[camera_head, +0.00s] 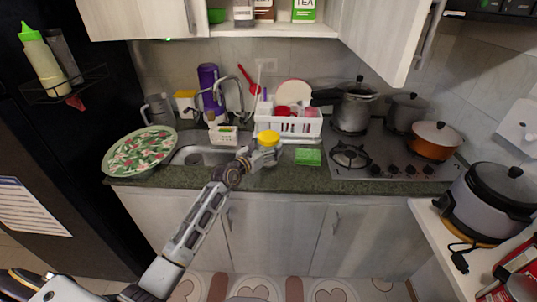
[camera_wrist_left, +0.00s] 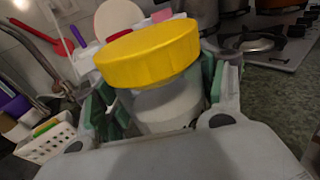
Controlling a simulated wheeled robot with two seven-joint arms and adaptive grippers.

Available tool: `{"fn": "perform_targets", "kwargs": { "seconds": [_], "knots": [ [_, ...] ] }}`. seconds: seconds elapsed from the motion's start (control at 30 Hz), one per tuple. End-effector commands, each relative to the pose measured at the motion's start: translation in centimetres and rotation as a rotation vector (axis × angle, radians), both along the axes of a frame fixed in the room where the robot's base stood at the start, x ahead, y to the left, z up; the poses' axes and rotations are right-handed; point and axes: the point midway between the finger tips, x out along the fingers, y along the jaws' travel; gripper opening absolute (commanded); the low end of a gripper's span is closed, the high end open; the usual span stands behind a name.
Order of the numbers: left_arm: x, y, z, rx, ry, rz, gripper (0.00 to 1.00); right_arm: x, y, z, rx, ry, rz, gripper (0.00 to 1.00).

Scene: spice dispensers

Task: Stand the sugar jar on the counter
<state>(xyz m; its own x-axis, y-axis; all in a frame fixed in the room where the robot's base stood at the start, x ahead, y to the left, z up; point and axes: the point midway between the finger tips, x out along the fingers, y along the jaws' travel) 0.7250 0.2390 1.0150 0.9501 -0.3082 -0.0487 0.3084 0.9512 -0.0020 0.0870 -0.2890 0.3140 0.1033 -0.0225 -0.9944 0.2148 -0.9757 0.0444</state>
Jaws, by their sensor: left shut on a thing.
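The sugar jar (camera_head: 268,138) has a yellow lid and a whitish body. My left gripper (camera_head: 264,155) is shut on it at the counter's front part, just right of the sink. In the left wrist view the jar (camera_wrist_left: 150,62) fills the middle, lid up and slightly tilted in the picture, with the green-padded fingers on both sides of its body. Its base is hidden, so I cannot tell whether it touches the green-grey counter (camera_head: 350,187). My right gripper is not in view.
A green sponge (camera_head: 308,157) lies right of the jar. A white dish rack (camera_head: 290,125) stands behind it. The sink (camera_head: 190,155) and a patterned plate (camera_head: 140,150) are to the left, the stove (camera_head: 385,160) to the right. An open cabinet door (camera_head: 392,40) hangs above.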

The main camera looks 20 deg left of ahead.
Motion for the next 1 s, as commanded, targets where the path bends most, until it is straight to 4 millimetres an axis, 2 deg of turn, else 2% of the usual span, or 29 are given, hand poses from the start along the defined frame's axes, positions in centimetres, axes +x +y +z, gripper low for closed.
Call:
{"fn": "perform_targets", "kwargs": {
  "seconds": [0.3,0.87,0.9,1.0],
  "knots": [
    [0.0,0.0,-2.9,0.002,-0.003,0.001,0.23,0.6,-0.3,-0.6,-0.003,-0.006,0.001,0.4],
    [0.0,0.1,-3.4,0.0,-0.004,0.002,0.23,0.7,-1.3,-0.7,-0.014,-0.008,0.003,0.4],
    [0.0,0.0,-3.7,0.0,0.001,0.001,0.75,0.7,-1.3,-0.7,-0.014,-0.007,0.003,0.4],
    [0.0,0.0,-3.7,0.0,0.001,0.001,0.88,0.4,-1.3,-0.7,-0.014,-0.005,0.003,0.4]
  ]
}}
